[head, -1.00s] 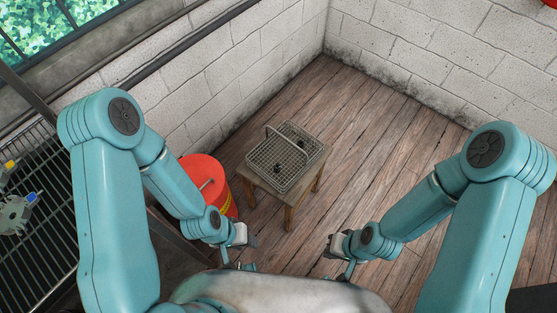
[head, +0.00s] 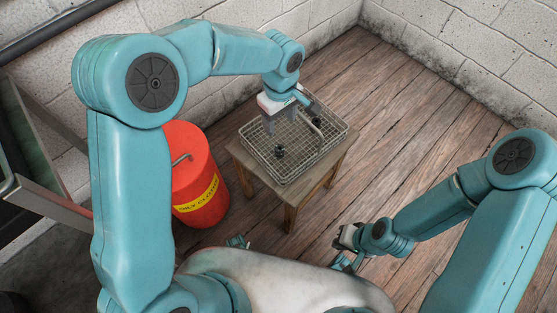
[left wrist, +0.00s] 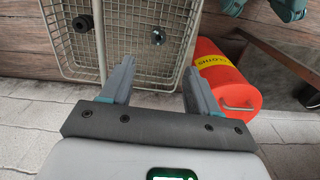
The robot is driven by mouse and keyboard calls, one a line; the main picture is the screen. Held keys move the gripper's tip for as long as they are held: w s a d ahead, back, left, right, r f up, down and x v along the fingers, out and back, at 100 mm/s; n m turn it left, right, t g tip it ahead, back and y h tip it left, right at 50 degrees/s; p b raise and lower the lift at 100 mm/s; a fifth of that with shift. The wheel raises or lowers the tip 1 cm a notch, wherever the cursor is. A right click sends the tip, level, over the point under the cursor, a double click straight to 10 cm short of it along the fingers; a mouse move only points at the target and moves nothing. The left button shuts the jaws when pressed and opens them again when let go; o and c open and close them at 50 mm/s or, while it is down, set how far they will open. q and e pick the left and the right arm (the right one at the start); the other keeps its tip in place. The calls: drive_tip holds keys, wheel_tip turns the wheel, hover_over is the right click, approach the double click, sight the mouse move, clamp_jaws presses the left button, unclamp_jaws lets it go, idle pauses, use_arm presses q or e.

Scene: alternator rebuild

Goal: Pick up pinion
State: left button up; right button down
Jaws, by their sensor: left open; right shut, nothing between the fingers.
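Two small dark parts lie in a wire basket (head: 253,153). One dark part (head: 279,152) stands near the basket's near left side; the other is hidden behind my left gripper in the head view. The left wrist view shows a black ring-like part (left wrist: 83,23) and a small round part with a shiny centre (left wrist: 158,36). I cannot tell which is the pinion. My left gripper (head: 279,121) is open and empty above the basket, fingers pointing down, apart from both parts. My right gripper (head: 343,241) is shut and empty, low to the right of the basket.
The basket sits on a small wooden stool (head: 239,159) and has a tall wire handle (head: 312,126) near my left gripper. A red can (head: 199,180) with a yellow band stands left of the stool. Block walls close in behind. The plank floor (head: 420,130) to the right is clear.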

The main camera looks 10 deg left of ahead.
use_arm(q)
drive_tip(key=b, duration=0.2)
hover_over(279, 149)
drive_tip(key=s, duration=0.1)
drive_tip(key=f, duration=1)
drive_tip(key=shift+s+d, duration=0.2)
drive_tip(key=f, duration=0.2)
drive_tip(key=f+b, duration=0.1)
drive_tip(key=f, duration=0.1)
drive_tip(key=f+b, duration=0.1)
drive_tip(key=f, duration=0.1)
drive_tip(key=shift+w, duration=0.4)
drive_tip(key=shift+r, duration=0.15)
drive_tip(key=shift+c, duration=0.3)
clamp_jaws()
